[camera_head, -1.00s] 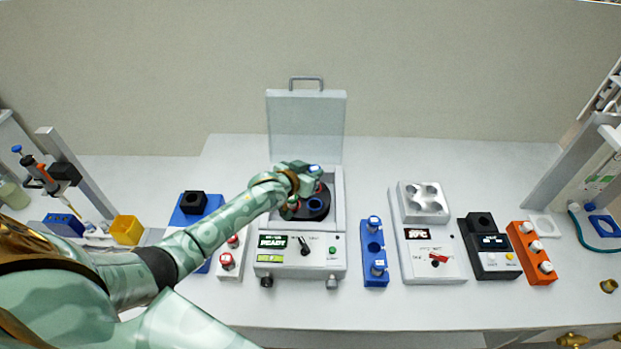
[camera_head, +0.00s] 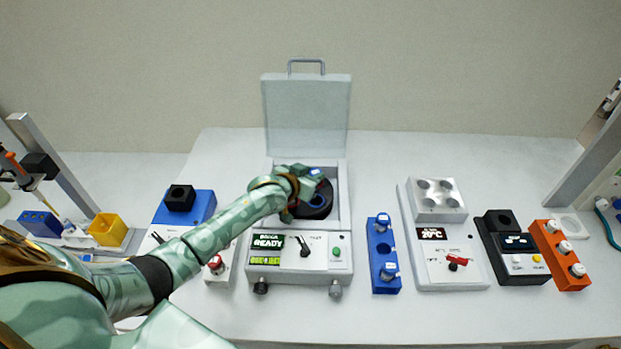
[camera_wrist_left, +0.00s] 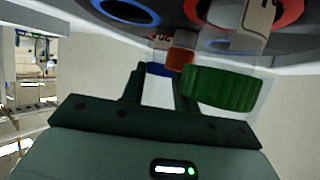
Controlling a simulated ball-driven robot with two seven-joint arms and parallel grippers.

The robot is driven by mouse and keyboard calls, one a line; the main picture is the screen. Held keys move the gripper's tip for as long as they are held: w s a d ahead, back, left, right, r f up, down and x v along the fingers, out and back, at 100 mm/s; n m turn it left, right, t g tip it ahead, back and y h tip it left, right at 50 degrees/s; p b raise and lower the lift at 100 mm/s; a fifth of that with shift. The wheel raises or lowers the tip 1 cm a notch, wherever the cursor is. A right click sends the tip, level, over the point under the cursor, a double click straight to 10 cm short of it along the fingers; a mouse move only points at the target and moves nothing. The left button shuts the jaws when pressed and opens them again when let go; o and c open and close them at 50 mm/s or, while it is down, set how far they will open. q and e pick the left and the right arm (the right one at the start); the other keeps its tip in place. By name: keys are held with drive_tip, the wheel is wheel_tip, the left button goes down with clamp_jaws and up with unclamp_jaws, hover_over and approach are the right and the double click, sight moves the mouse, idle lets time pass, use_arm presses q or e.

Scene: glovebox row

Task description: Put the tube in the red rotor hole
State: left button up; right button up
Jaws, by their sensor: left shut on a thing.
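My left gripper (camera_head: 312,180) is over the rotor (camera_head: 312,212) inside the open centrifuge (camera_head: 294,262). It is shut on a blue-capped tube (camera_wrist_left: 157,70), whose top also shows in the head view (camera_head: 316,172). My right gripper is out of view.
A green-capped tube (camera_wrist_left: 222,88) and an orange cap (camera_wrist_left: 180,58) stand close beside my fingers. The raised lid (camera_head: 306,115) is behind. A blue rack (camera_head: 383,275) and a heater block (camera_head: 440,250) stand to the right.

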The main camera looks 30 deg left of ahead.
use_arm(q)
drive_tip(key=o, duration=0.5)
drive_tip(key=shift+f, duration=0.15)
drive_tip(key=o, duration=0.5)
drive_tip(key=shift+c, duration=0.2)
drive_tip(key=shift+r, duration=0.3)
drive_tip(key=p+v, duration=0.3)
drive_tip(key=v, duration=0.9)
